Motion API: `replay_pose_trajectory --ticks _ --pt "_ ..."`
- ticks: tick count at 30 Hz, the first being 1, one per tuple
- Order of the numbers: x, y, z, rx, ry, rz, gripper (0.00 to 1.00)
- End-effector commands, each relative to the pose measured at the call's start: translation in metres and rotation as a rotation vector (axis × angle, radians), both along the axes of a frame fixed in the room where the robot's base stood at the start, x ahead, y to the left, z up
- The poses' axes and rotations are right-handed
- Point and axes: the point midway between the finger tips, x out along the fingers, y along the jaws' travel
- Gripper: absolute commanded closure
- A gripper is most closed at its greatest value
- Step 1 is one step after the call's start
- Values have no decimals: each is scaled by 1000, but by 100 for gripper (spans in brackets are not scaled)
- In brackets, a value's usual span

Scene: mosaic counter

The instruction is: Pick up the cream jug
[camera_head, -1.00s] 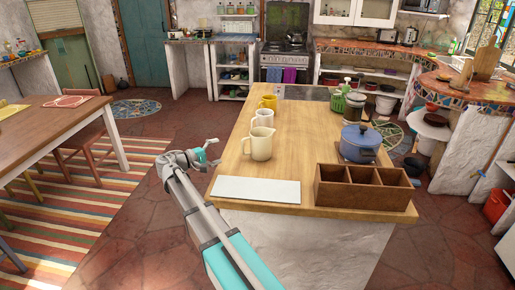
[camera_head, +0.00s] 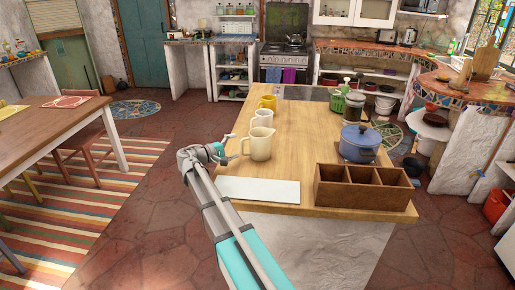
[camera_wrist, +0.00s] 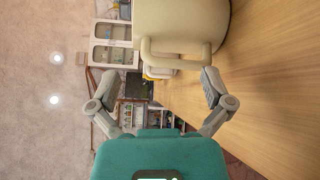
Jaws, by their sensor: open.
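The cream jug (camera_head: 259,145) stands upright on the wooden island near its left edge, its handle facing left toward my gripper. My gripper (camera_head: 229,146) is open just left of the jug, at about the height of its handle. In the wrist view the cream jug (camera_wrist: 182,28) fills the top, with its handle (camera_wrist: 174,52) ahead of the space between my open fingers (camera_wrist: 158,92). The fingers look apart from the jug, and nothing is held.
A white mug (camera_head: 262,118) and a yellow mug (camera_head: 268,102) stand behind the jug. A white board (camera_head: 257,190) lies in front. A blue pot (camera_head: 359,143) and a wooden compartment box (camera_head: 364,188) are to the right. Bare wood (camera_head: 308,135) lies between jug and pot.

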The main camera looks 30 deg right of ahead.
Motion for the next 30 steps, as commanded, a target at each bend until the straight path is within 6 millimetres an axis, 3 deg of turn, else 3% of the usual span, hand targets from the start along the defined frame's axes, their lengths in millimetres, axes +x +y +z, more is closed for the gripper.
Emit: replay_pose_trajectory --ticks 16,30 --pt "5 -47 1 0 0 0 0" --pt "5 -50 1 0 0 2 0"
